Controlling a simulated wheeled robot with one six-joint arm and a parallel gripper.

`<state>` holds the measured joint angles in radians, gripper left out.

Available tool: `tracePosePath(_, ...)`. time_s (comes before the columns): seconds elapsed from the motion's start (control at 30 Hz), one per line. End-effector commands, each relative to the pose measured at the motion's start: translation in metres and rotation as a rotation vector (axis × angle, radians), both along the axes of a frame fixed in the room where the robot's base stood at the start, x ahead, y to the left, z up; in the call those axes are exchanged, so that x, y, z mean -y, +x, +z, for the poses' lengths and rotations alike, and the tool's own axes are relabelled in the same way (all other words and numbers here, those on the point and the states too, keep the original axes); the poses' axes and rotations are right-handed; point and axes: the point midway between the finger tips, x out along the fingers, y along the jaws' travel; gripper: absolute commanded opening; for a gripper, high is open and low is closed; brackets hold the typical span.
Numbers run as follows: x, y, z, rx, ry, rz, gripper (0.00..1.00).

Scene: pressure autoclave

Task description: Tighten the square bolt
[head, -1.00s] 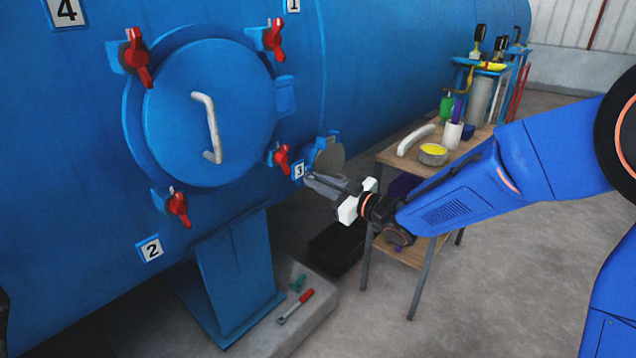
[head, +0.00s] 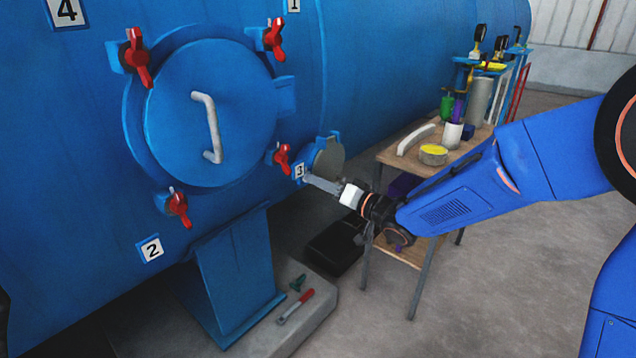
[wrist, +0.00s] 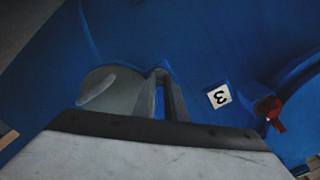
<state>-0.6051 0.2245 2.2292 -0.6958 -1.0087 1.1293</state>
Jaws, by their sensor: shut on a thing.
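My gripper (head: 309,179) is at the small round port low on the right of the big door, just below label 3. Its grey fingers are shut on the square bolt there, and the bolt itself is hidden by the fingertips. In the wrist view the two fingers (wrist: 161,75) point at the blue vessel, with a narrow blue gap between them behind the tips. The port's grey round cover (head: 328,158) is right beside the fingers; it also shows in the wrist view (wrist: 108,90), left of them.
The big blue door (head: 205,120) has red wing clamps around it; the nearest clamp (head: 282,158) is left of my gripper. A wooden table (head: 395,155) with several items stands behind my wrist. A red-handled tool (head: 296,306) lies on the plinth below.

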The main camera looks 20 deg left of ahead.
Motion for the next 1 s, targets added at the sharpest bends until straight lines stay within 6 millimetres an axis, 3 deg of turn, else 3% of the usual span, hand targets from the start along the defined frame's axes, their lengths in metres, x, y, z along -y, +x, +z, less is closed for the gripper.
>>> tracePosePath(0.6,0.0006,-0.0007,-0.0020,-0.530,0.215,-0.001,0.00)
tracePosePath(1.0,0.0006,-0.0007,-0.0021,-0.753,0.307,-0.001,0.00)
